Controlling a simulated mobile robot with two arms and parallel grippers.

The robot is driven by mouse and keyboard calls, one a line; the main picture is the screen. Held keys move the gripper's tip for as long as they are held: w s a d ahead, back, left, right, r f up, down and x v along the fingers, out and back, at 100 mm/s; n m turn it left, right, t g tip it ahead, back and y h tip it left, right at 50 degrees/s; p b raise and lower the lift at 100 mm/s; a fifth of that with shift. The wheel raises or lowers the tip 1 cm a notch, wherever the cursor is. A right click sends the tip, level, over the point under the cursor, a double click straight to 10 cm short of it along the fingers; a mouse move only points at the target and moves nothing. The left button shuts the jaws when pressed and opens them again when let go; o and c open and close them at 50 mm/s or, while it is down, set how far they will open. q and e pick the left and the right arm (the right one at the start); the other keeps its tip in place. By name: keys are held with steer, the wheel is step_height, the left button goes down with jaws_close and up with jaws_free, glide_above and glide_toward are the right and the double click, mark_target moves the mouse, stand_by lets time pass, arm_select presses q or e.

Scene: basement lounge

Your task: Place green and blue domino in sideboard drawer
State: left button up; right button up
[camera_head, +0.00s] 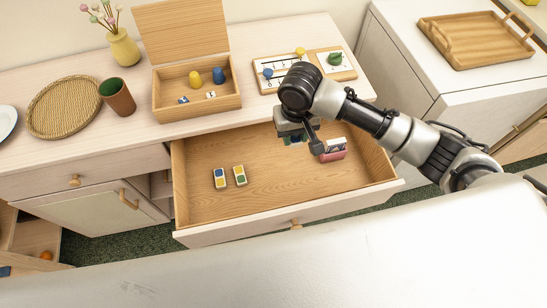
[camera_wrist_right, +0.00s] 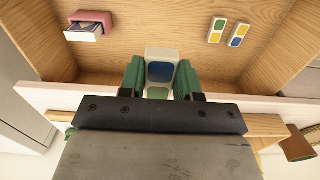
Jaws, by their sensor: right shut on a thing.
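A domino with a blue and a green half (camera_wrist_right: 160,70) is between the green-padded fingers of my right gripper (camera_wrist_right: 160,80) in the right wrist view. In the head view my right gripper (camera_head: 297,134) is over the back right part of the open sideboard drawer (camera_head: 270,215); the held domino is mostly hidden there. A blue-and-yellow domino (camera_head: 219,178) and a yellow-and-green domino (camera_head: 240,175) lie side by side on the drawer floor. Both also show in the right wrist view. My left gripper is out of view.
A small pink box (camera_head: 335,155) sits in the drawer's right part. On the sideboard top stand an open wooden box (camera_head: 195,112) with small pieces, a brown cup (camera_head: 118,97), a woven tray (camera_head: 65,115) and picture boards (camera_head: 337,72). The drawer's middle is clear.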

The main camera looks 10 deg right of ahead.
step_height(320, 180, down, 6)
steer(key=b, duration=1.2)
glide_toward(289, 177)
step_height(289, 177, down, 7)
steer(key=shift+f+b, duration=0.15)
steer(key=shift+b, duration=0.65)
steer(key=o, duration=0.9)
step_height(289, 177, up, 12)
steer(key=shift+r+p, duration=0.1)
steer(key=shift+p, duration=0.95)
